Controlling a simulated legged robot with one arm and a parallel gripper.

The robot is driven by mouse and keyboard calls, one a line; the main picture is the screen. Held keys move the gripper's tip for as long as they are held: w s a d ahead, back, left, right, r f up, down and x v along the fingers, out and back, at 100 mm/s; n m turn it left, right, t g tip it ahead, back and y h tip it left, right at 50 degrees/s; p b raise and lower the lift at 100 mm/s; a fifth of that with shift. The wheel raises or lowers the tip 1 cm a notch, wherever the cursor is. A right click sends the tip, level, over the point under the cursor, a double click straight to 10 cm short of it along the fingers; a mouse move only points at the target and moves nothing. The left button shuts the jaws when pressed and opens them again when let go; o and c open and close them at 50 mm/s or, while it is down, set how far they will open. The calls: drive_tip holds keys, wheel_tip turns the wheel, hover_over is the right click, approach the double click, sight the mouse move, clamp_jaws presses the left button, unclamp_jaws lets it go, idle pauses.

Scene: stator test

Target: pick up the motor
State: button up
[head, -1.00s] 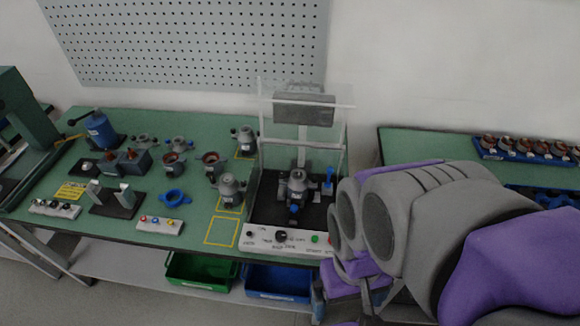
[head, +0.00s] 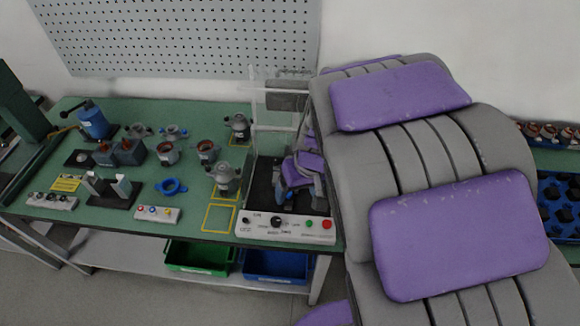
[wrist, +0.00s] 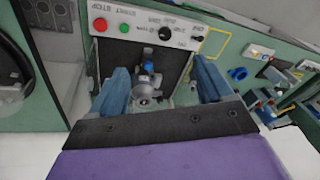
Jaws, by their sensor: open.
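A grey motor (wrist: 145,92) stands on the dark base of the test station and shows between my fingers in the wrist view. A blue part (wrist: 148,67) is beside it. My gripper (wrist: 160,68) is open, with one blue finger on each side of the motor and nothing held. In the head view my gripper (head: 291,180) is inside the station frame and hides most of this motor. Similar grey motors stand on the green table, one (head: 225,178) above the empty yellow square and one (head: 238,128) farther back.
The station's clear frame (head: 252,110) and white control panel (head: 285,227) with buttons surround the work spot. A blue ring (head: 170,187) and a button box (head: 157,214) lie to the left. Green (head: 200,256) and blue (head: 275,265) bins sit below. My arm covers the right.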

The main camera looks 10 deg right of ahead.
drive_tip(key=w+d+f+t, duration=0.1)
drive_tip(key=w+f, duration=0.1)
drive_tip(key=w, duration=0.3)
drive_tip(key=w+d+f, duration=0.1)
drive_tip(key=w+f, duration=0.2)
drive_tip(key=w, duration=0.3)
drive_tip(key=w+d+f+n+t, duration=0.1)
drive_tip(key=w+f, duration=0.1)
drive_tip(key=w, duration=0.4)
drive_tip(key=shift+d+f+t+h+p, duration=0.1)
drive_tip(key=shift+f+t+h+p, duration=0.2)
drive_tip(key=shift+f+h+p, duration=0.1)
drive_tip(key=x, duration=0.1)
drive_tip(key=b+x, duration=0.1)
drive_tip(key=x, duration=0.3)
drive_tip(key=shift+w+d, duration=0.25)
drive_tip(key=shift+d, duration=0.1)
drive_tip(key=shift+c, duration=0.5)
clamp_jaws()
